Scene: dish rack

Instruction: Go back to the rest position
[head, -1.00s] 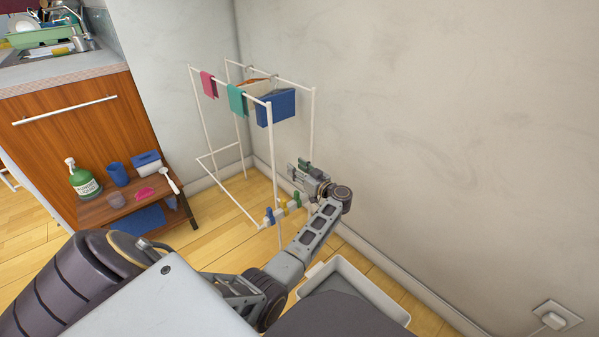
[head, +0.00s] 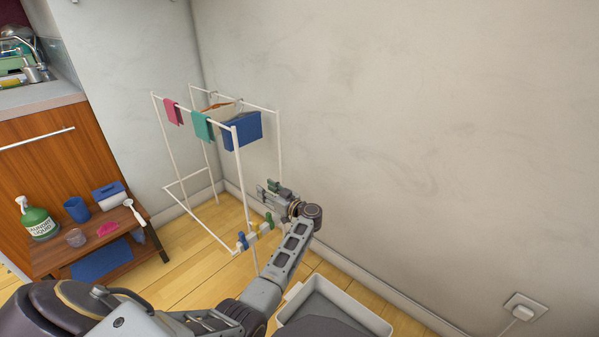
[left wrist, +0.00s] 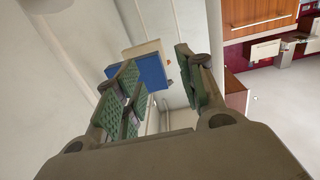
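My left gripper (head: 268,191) is in front of the wall, just right of the white drying rack (head: 236,190) in the head view. In the left wrist view, its green-padded fingers (left wrist: 158,88) stand apart with nothing held between them. A blue hanging item (left wrist: 152,71) shows beyond the fingers; it hangs on the rack in the head view (head: 242,132). Pink (head: 174,111) and teal (head: 203,126) cloths also hang there. My right gripper is not in view.
A grey-white bin (head: 372,320) stands below my arm. A low wooden shelf (head: 150,240) holds a green bottle (head: 40,221), a blue cup (head: 77,209) and a brush (head: 132,211).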

